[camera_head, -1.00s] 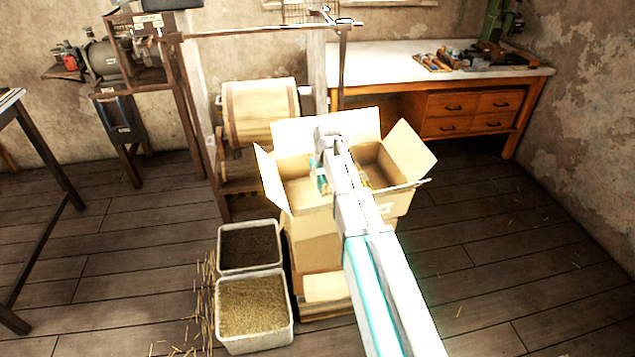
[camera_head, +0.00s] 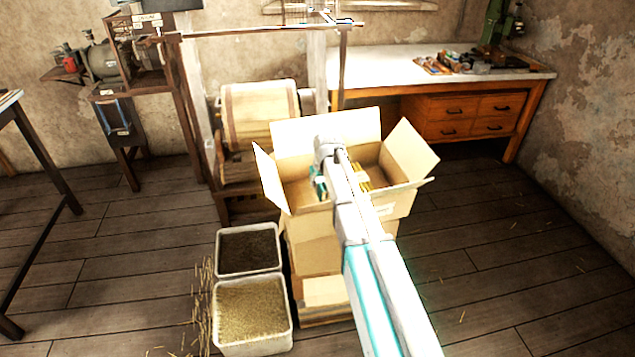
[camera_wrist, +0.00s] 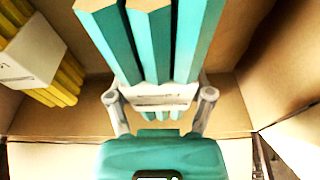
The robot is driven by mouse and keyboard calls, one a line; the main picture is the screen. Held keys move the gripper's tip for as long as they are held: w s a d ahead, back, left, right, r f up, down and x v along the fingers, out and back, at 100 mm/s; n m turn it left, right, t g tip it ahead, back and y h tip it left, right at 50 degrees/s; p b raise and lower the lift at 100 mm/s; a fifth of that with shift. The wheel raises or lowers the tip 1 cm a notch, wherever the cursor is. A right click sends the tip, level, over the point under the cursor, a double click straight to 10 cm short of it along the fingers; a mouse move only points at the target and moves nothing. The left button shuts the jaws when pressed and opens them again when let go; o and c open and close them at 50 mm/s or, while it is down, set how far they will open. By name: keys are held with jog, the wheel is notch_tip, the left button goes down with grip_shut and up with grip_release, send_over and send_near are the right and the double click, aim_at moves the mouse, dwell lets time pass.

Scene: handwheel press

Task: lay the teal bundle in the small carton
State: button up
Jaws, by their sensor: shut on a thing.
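The small carton (camera_head: 327,128) stands open with its flaps spread, on top of other boxes. My gripper (camera_wrist: 159,97) is shut on the teal bundle (camera_wrist: 130,42), several teal sticks with a pale band around them. In the head view, my arm reaches over the carton's front and hides most of the bundle; a bit of teal (camera_head: 319,187) shows left of my wrist. The wrist view shows cardboard walls around the bundle, so it is inside the carton's opening. Whether it touches the carton floor cannot be told.
A yellow bundle (camera_wrist: 42,62) with a white band lies in the carton, left of the teal one in the wrist view. Two bins, one dark-filled (camera_head: 249,249) and one straw-filled (camera_head: 252,311), stand on the floor at front left. A workbench (camera_head: 430,70) stands behind.

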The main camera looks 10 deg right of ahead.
jog(key=shift+f+b, duration=0.35)
jog(key=shift+f, duration=0.1)
jog(key=o, duration=1.3)
jog(key=shift+r, duration=0.15)
jog(key=shift+r+p, duration=0.65)
jog(key=shift+p, duration=0.15)
jog(key=p+v, duration=1.1)
jog(key=shift+s+r, duration=0.15)
jog(key=shift+r, duration=0.15)
